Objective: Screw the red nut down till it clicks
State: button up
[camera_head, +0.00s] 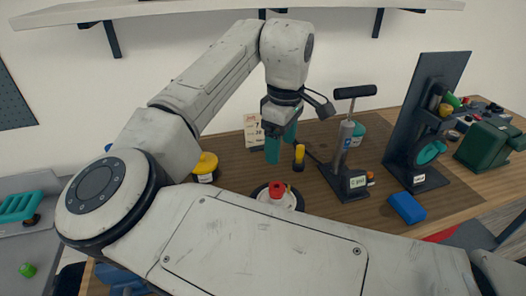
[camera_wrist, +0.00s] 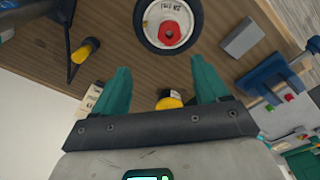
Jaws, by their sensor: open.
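The red nut (camera_head: 276,189) sits at the centre of a small wheel (camera_head: 292,200) with a pale hub and dark tyre, lying flat on the wooden bench. In the wrist view, the red nut (camera_wrist: 171,34) and the wheel (camera_wrist: 149,32) are at the top, beyond the fingertips. My gripper (camera_head: 281,148) points down above the bench, behind the nut in the head view and apart from it. In the wrist view, my gripper (camera_wrist: 160,75) has its teal fingers spread wide with no nut between them. My arm hides the wheel's front edge.
A yellow-topped post (camera_head: 299,155) stands close to the gripper. A floor pump (camera_head: 350,150) and a dark upright stand (camera_head: 425,125) are to the right, with a blue block (camera_head: 407,207) before them. A yellow-lidded pot (camera_head: 207,165) is left. A shelf (camera_head: 230,8) hangs above.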

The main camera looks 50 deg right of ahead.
aim_at(278, 189)
jog(key=shift+g, duration=0.3)
jog(key=f, duration=0.8)
jog(key=a+f+p, duration=0.1)
jog(key=f, duration=0.3)
jog(key=shift+s+a, duration=0.1)
jog(key=shift+s, duration=0.2)
jog(key=shift+c, duration=0.4)
